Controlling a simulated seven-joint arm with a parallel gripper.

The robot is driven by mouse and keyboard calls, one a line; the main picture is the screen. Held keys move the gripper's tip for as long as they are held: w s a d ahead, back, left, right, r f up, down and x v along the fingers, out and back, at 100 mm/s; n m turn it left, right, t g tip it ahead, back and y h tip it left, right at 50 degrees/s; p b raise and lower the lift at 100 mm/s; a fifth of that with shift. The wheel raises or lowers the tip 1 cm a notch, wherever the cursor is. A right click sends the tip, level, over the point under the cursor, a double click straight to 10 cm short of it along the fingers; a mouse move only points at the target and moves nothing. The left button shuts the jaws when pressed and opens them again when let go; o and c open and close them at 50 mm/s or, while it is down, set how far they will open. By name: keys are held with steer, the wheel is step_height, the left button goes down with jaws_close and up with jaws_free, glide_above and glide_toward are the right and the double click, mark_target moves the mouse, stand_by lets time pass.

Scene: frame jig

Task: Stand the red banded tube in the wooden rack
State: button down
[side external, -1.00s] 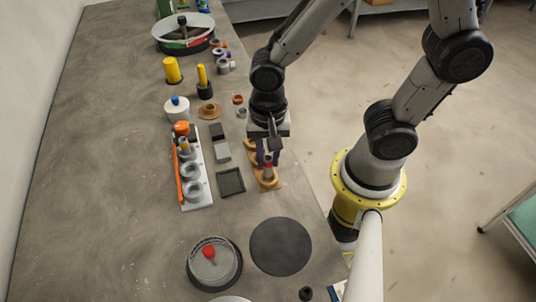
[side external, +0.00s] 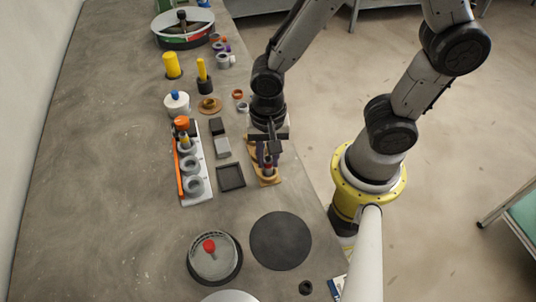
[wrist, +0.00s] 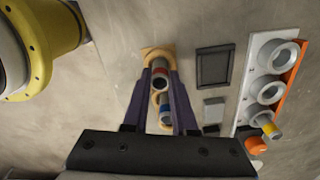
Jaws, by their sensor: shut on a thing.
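The wooden rack (side external: 273,181) lies near the table's right edge. It also shows in the wrist view (wrist: 152,51), partly hidden by my fingers. My gripper (side external: 267,156) points down over it, with its dark purple fingers shut on the red banded tube (wrist: 160,78). The tube is between the fingertips, at the rack's near end in the side view, and looks about upright. Whether its foot is seated in the rack is hidden. A blue banded tube (wrist: 165,112) shows between the fingers, closer to the gripper body in the wrist view.
A black square tray (side external: 231,177) and a grey block (side external: 222,147) lie left of the rack. Further left is a white holder (side external: 203,190) with grey rings and an orange bar. A dark round mat (side external: 281,240) lies nearer the camera.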

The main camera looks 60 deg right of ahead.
steer(key=shift+c, duration=2.3)
jaws_free()
steer(key=shift+r, duration=0.2)
steer(key=shift+r, duration=0.55)
steer(key=shift+r, duration=3.5)
